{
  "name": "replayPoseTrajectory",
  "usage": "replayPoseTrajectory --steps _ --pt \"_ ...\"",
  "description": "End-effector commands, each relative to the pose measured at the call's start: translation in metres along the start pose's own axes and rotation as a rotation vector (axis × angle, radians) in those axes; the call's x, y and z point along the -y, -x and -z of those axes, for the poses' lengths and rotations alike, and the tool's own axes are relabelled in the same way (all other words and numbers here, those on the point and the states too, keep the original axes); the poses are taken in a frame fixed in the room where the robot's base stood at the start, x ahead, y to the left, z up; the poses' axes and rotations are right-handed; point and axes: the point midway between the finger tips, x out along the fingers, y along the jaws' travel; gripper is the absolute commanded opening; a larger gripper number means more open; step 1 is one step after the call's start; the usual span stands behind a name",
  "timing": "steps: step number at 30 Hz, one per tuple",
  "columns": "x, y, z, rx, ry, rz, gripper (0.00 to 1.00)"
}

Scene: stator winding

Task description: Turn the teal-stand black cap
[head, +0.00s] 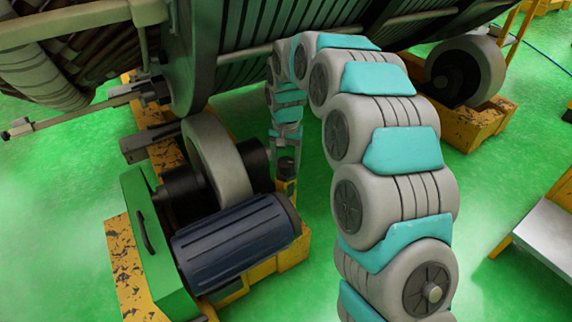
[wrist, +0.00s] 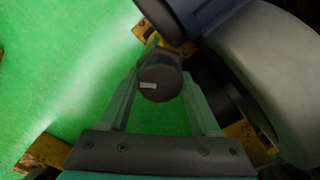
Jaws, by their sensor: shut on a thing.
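The black cap (wrist: 160,80) is round and dark, with a small pale mark on its face. In the wrist view it sits between the two fingertips of my gripper (wrist: 161,88), which is shut on it from both sides. In the head view my gripper (head: 286,150) reaches down at the far end of my arm, and the dark cap (head: 286,166) shows small just below it. A yellow block shows beneath the cap there. I cannot make out a teal stand under it.
A blue-grey ribbed motor (head: 235,240) and a large grey wheel (head: 217,158) stand close to the left of the cap in the head view. A big green ribbed stator (head: 285,28) hangs above. Green floor (head: 300,295) is open in front.

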Motion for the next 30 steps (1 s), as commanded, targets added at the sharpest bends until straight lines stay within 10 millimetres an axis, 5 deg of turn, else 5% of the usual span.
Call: replayPoseTrajectory --steps 30 --pt "-0.0005 0.0018 0.0012 -0.002 -0.921 0.002 0.08"
